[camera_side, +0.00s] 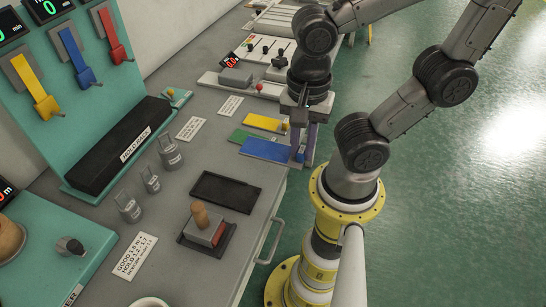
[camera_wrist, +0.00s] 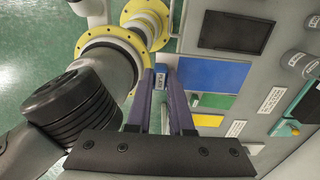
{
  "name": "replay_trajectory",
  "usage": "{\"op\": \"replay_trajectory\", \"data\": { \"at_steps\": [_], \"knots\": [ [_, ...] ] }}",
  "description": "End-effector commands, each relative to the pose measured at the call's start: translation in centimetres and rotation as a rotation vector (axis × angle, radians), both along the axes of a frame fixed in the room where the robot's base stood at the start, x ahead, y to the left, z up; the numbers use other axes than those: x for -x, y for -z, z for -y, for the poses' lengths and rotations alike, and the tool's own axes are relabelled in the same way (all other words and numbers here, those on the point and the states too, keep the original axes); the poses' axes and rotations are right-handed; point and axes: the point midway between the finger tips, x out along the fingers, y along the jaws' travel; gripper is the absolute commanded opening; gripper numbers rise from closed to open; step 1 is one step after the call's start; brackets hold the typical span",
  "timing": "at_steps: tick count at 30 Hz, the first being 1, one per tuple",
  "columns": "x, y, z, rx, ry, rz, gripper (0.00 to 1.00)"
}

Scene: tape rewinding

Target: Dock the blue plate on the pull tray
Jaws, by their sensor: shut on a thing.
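The blue plate (camera_side: 266,150) lies flat at the right edge of the grey bench in the side view, in front of a green and a yellow plate. In the wrist view the blue plate (camera_wrist: 215,75) is right of the fingertips. My gripper (camera_side: 299,150) is at the plate's right end, shut on its small blue labelled tab. In the wrist view my gripper (camera_wrist: 161,78) has this tab between its purple fingers. An empty black shallow tray (camera_side: 225,191) lies nearer the camera; it shows in the wrist view (camera_wrist: 236,33). I cannot tell if it is the pull tray.
The green plate (camera_side: 247,137) and yellow plate (camera_side: 263,122) lie beside the blue one. A wooden-handled stamp (camera_side: 205,228) stands on a dark pad near the front. Small grey weights (camera_side: 169,152) and a long black bar (camera_side: 122,148) are to the left.

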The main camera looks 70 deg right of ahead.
Motion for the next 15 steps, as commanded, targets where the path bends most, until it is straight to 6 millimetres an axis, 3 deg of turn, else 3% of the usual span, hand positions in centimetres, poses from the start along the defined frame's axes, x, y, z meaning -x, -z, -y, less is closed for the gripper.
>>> {"op": "replay_trajectory", "data": {
  "at_steps": [8, 15],
  "knots": [
    [2.4, -1.2, 1.1, -0.001, -0.011, 0.003, 0.0],
    [2.1, -1.6, 1.0, 0.0, -0.228, 0.001, 0.0]
  ]
}}
